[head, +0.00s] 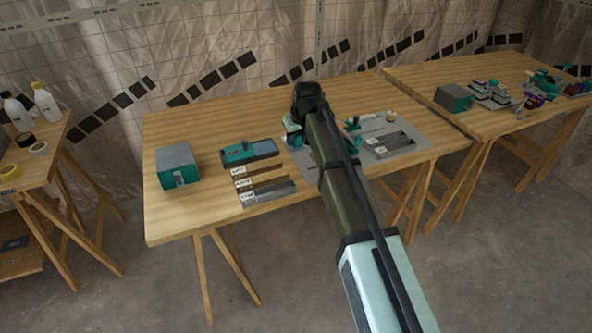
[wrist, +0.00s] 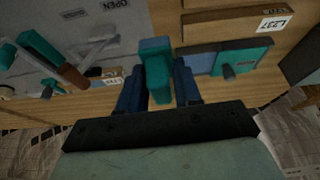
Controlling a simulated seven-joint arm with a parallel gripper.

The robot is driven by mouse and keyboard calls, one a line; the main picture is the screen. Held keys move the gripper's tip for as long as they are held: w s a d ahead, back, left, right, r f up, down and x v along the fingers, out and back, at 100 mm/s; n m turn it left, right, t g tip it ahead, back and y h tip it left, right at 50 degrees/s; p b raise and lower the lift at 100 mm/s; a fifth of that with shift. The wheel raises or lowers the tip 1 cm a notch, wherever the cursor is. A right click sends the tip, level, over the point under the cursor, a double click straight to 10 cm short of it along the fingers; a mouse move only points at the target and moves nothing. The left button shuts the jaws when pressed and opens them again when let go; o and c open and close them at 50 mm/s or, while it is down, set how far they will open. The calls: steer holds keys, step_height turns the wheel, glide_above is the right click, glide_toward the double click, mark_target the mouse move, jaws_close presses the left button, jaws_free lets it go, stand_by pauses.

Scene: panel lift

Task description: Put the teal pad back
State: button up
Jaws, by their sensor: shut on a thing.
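My gripper (wrist: 159,72) is shut on a teal block, which I take to be the teal pad (wrist: 155,68), held upright between its two dark blue fingers in the wrist view. In the head view my arm hides most of the gripper; some teal (head: 291,138) shows beside it, over the middle of the table. A flat teal and blue panel with a dark knob (head: 250,151) lies to the left of the gripper. It also shows in the wrist view (wrist: 230,58), right of the fingers. I cannot tell whether the pad touches anything below.
A grey and teal box (head: 176,165) stands at the table's left. Labelled slots (head: 262,186) lie in front of the panel. A grey plate (head: 408,132) with trays is right of my arm; the wrist view shows its OPEN label and a brown-tipped lever (wrist: 72,76). A second table (head: 425,78) adjoins.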

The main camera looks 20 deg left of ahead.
mark_target(299, 150)
steer(key=shift+w+f, duration=0.1)
steer(key=shift+f, duration=4.9)
steer(key=shift+f, duration=0.1)
steer(key=o, duration=0.9)
steer(key=shift+o, duration=0.2)
steer(key=v, duration=1.2)
